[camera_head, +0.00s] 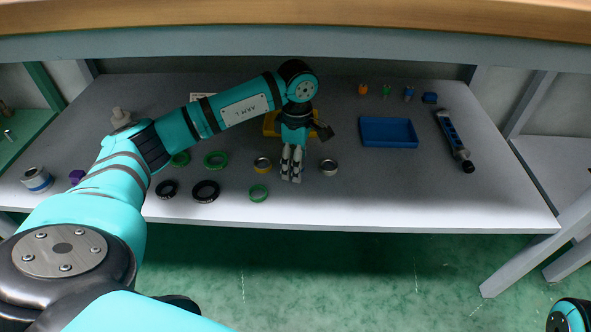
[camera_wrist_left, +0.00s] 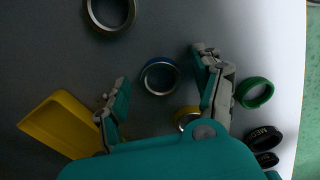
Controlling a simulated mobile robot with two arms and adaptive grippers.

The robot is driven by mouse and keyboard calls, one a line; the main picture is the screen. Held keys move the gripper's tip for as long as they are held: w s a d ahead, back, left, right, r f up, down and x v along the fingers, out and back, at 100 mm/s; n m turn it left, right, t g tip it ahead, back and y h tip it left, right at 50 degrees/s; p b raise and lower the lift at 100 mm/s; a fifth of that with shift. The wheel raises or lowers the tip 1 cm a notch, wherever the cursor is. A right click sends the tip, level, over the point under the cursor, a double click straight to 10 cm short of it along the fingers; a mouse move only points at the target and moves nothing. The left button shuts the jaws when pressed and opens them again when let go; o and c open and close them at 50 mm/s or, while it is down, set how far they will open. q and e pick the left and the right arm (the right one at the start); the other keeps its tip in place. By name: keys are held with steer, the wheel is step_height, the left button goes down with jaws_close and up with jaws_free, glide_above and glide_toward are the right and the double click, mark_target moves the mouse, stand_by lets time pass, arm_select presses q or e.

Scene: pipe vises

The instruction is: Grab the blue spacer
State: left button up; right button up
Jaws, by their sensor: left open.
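The blue spacer (camera_wrist_left: 158,91) is a metal ring with a blue outer band. In the wrist view it lies on the grey table between my left gripper's fingertips (camera_wrist_left: 162,66), apart from both fingers. My left gripper (camera_head: 291,178) is open and points down over the table in the head view. There the spacer cannot be made out, apparently hidden by the gripper. My right gripper is not in view; only a piece of my right arm shows at the lower right.
A yellow-banded ring (camera_head: 262,165) and a grey metal ring (camera_head: 328,168) flank the gripper. A green ring (camera_head: 258,193) and black rings (camera_head: 206,191) lie nearer the front edge. A yellow tray (camera_wrist_left: 58,128) sits behind the gripper, a blue tray (camera_head: 389,145) to the right.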

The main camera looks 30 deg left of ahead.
arm_select(q)
steer(key=shift+c, duration=0.3)
steer(key=c, duration=1.1)
steer(key=shift+r, duration=0.15)
